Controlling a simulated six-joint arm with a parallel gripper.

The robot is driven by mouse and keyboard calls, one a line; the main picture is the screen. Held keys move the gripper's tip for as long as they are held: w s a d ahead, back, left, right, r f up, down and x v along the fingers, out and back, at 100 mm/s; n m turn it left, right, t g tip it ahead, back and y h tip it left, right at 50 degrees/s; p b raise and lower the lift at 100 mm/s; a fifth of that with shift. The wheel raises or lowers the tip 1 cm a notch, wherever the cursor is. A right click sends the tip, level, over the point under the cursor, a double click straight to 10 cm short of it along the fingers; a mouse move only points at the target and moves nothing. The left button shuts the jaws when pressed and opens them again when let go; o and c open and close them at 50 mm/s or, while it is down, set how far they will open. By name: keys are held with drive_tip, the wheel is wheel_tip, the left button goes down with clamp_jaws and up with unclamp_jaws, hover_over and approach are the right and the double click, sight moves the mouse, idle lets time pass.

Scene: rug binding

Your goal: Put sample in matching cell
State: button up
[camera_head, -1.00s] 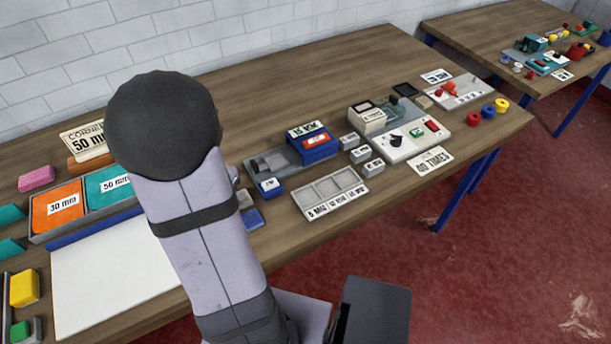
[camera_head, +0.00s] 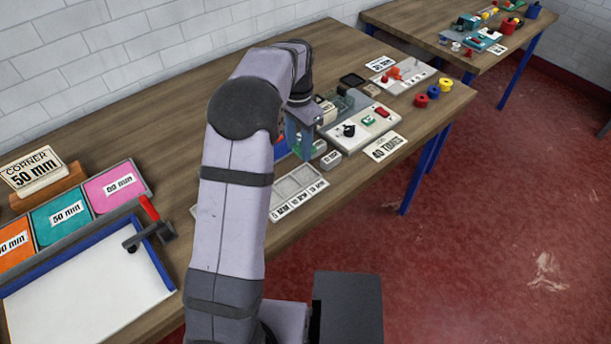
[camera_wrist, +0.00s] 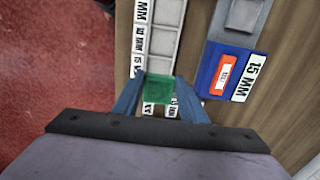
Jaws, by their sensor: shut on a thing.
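My gripper (camera_wrist: 158,98) is shut on a small green sample (camera_wrist: 158,88), seen between its blue-grey fingers in the wrist view. A grey tray (camera_wrist: 181,40) with a row of shallow cells lies just beyond the fingers, its white label strip along one side.
A blue box (camera_wrist: 218,72) marked 15 MM stands right of the tray in the wrist view. A small white labelled block (camera_head: 331,159) and a white control panel (camera_head: 357,137) lie beyond the tray. A blue-edged white board (camera_head: 90,290) lies at left. The back of the bench (camera_head: 170,125) is clear.

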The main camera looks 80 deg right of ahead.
drive_tip(key=shift+s, duration=0.2)
drive_tip(key=shift+f+p, duration=1.7)
drive_tip(key=shift+f, duration=3.2)
drive_tip(key=shift+f, duration=0.15)
